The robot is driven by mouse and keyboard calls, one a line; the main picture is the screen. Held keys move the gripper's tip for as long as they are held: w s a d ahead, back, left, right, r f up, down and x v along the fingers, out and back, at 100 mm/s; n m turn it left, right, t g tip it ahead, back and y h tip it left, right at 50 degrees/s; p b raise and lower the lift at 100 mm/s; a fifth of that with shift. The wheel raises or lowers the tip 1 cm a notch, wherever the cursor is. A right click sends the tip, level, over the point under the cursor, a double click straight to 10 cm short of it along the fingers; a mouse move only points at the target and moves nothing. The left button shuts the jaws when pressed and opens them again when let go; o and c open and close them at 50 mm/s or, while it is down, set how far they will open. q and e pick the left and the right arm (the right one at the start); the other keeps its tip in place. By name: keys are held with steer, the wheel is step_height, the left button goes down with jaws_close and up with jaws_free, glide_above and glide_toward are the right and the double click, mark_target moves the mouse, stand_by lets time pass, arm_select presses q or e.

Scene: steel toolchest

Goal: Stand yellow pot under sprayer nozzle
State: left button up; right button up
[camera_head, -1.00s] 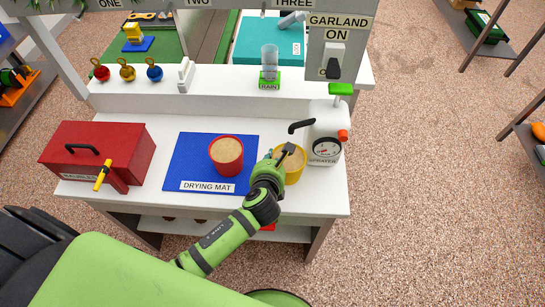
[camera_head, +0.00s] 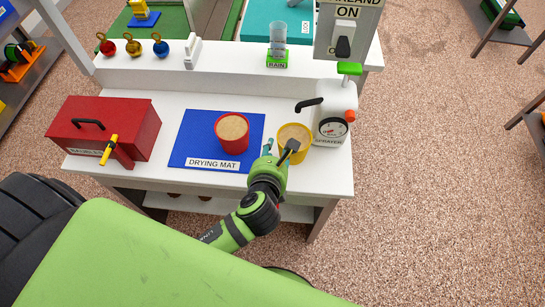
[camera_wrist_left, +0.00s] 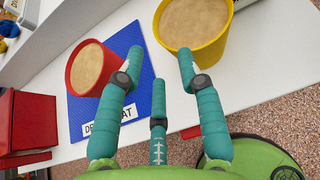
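The yellow pot (camera_head: 306,155), filled with tan soil, stands upright on the white bench beside the white sprayer (camera_head: 341,110). The sprayer's black nozzle (camera_head: 309,104) reaches left, above the pot in the picture; I cannot tell whether it is exactly over the pot. My left gripper (camera_head: 279,150) is open and empty at the pot's front left. In the left wrist view, the spread teal fingers (camera_wrist_left: 155,75) point toward the yellow pot (camera_wrist_left: 207,52), with one fingertip close to its wall; contact is unclear. My right gripper is not in view.
A red pot (camera_head: 232,146) stands on the blue drying mat (camera_head: 190,140), left of the yellow pot. A red toolbox (camera_head: 130,128) is at the bench's left. Ornaments, a rain gauge (camera_head: 277,45) and a switch panel (camera_head: 344,38) stand behind. The bench's front right is clear.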

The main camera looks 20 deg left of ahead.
arm_select(q)
steer(key=v, duration=0.3)
steer(key=shift+s+r, duration=0.1)
steer(key=shift+s, duration=0.05)
